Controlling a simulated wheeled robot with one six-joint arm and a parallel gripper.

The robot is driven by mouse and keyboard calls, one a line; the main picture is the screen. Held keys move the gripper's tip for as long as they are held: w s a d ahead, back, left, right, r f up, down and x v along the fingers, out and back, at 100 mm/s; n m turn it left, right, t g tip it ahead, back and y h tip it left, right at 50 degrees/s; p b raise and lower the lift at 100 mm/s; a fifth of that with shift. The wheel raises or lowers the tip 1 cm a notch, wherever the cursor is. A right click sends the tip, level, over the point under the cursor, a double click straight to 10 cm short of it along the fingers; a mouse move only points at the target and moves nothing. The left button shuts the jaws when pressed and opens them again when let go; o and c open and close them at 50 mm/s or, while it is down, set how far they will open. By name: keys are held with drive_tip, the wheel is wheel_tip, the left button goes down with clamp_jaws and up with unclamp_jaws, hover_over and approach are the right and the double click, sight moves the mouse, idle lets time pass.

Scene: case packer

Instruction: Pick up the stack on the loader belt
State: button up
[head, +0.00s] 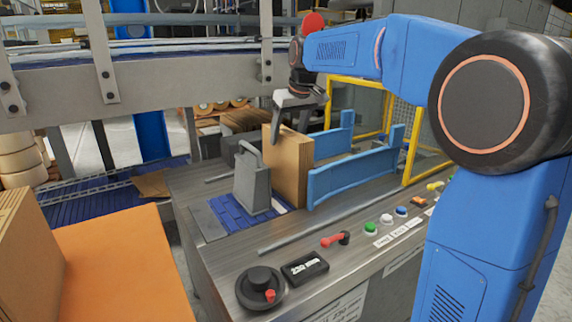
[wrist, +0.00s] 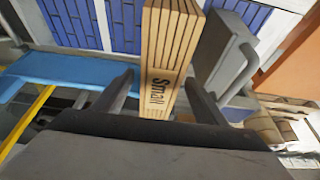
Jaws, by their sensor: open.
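A stack of flat brown cardboard (head: 290,168) stands upright on the loader belt, between a grey pusher block (head: 252,184) on its left and blue side rails (head: 352,172) on its right. The blue loader belt (head: 232,212) shows beneath the pusher. My gripper (head: 285,120) is at the top of the stack in the head view. In the wrist view the stack (wrist: 168,60), marked "Small", lies between the two open fingers of my gripper (wrist: 162,88). I cannot tell whether the fingers touch it.
A yellow-framed guard (head: 408,150) stands behind the rails at the right. A grey conveyor beam (head: 150,85) crosses at the upper left. An orange surface (head: 120,270) with more cardboard (head: 25,255) is at the lower left. Control knobs and buttons line the front.

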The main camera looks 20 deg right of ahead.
drive_tip(key=shift+x, duration=1.3)
drive_tip(key=shift+f, duration=0.2)
clamp_jaws()
